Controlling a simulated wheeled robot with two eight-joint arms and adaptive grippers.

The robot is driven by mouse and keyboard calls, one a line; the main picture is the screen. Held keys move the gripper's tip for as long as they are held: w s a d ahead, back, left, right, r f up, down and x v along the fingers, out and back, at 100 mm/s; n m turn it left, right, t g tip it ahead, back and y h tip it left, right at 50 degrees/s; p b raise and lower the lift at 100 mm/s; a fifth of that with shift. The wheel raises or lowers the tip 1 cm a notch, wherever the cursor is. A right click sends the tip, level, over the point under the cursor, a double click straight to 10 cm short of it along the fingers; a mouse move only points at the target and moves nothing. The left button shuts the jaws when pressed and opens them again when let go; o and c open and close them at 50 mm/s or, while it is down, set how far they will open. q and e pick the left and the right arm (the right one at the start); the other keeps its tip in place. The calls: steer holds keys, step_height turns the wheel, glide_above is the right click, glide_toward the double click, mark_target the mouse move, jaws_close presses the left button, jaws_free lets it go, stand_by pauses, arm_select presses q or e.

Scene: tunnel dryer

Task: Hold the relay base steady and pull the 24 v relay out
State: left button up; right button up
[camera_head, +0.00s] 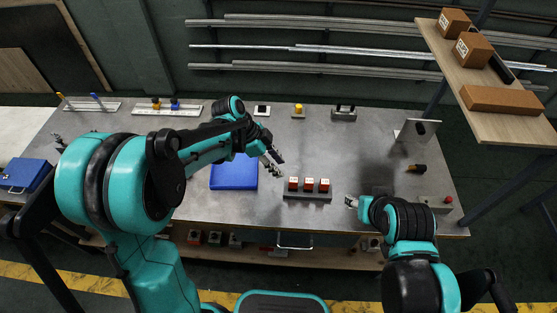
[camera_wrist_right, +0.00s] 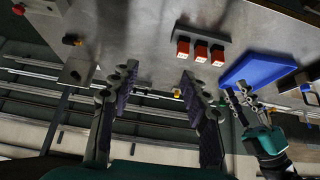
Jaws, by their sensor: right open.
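A dark relay base (camera_head: 307,195) lies on the metal bench and carries a row of 3 red-and-white relays (camera_head: 309,184). The base also shows in the right wrist view (camera_wrist_right: 203,34), with the relays (camera_wrist_right: 201,51) on it. I cannot read which relay is the 24 V one. My left gripper (camera_head: 274,161) is above the bench, left of and behind the base, with its fingers apart and empty; it also shows in the right wrist view (camera_wrist_right: 240,97). My right gripper (camera_head: 351,202) is right of the base, apart from it. Its fingers are open and empty in the wrist view (camera_wrist_right: 158,76).
A blue mat or tray (camera_head: 234,174) lies left of the base, partly under my left arm. A yellow button (camera_head: 298,110) and a small grey block (camera_head: 344,113) stand at the back. A metal bracket (camera_head: 418,131) and a red button (camera_head: 448,200) are at the right.

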steer(key=o, duration=0.4)
steer(key=shift+w+r, duration=0.15)
steer(key=n+g, duration=0.7)
steer(key=n, duration=1)
glide_above(323, 188)
steer(key=w, duration=0.1)
steer(key=f, duration=1.2)
steer(key=shift+d+f, duration=0.3)
steer(key=shift+f, duration=0.05)
steer(key=shift+w+a+f+n, duration=0.15)
steer(key=shift+f+n, duration=0.35)
steer(key=shift+f, duration=0.1)
step_height(323, 188, down, 8)
steer(key=shift+r, duration=0.2)
